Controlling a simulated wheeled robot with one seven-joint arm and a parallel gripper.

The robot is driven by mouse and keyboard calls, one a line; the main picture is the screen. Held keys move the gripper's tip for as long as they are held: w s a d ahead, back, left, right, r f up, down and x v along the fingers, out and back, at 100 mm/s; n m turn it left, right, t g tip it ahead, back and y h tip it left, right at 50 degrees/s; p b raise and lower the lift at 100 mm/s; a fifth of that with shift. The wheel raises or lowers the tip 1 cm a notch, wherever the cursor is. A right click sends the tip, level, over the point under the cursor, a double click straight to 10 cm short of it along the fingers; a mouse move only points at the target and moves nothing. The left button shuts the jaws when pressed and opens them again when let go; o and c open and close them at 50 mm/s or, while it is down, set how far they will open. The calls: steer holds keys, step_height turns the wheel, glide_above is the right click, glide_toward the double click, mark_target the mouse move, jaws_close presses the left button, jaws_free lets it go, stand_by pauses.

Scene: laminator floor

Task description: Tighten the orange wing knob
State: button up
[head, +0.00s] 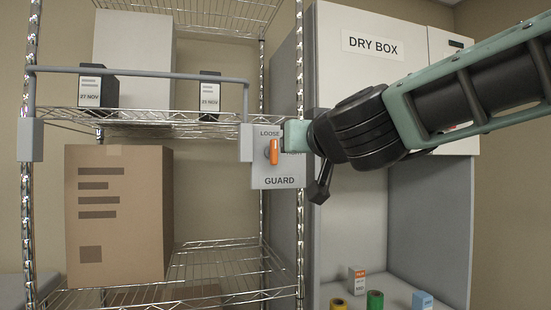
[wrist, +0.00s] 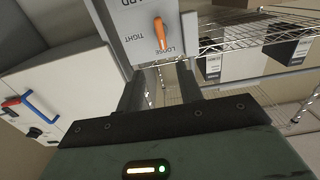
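The orange wing knob (head: 273,151) sits on a grey guard plate (head: 278,183) marked LOOSE above and TIGHT to the right. The knob's wing stands upright, in line with LOOSE. In the wrist view the picture is turned over, and the knob (wrist: 161,34) shows beyond my gripper (wrist: 158,78). My gripper's two dark fingers are apart with a gap between them, and nothing is held. The knob lies ahead of that gap and looks clear of the fingers. In the head view my wrist covers the plate's upper right part, and the fingers cannot be made out.
A grey guard bar (head: 150,73) runs across the wire rack to the plate. Two dark dated boxes (head: 96,91) stand behind it. A cardboard carton (head: 117,215) is on the shelf below. The dry box (head: 372,45) stands right, with small spools (head: 375,300) and boxes below.

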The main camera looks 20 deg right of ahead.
mark_target(275, 145)
steer(key=w+b, duration=0.2)
steer(key=w, duration=1.3)
steer(key=shift+w+a, duration=0.15)
steer(key=shift+w, duration=0.2)
steer(key=c, duration=0.7)
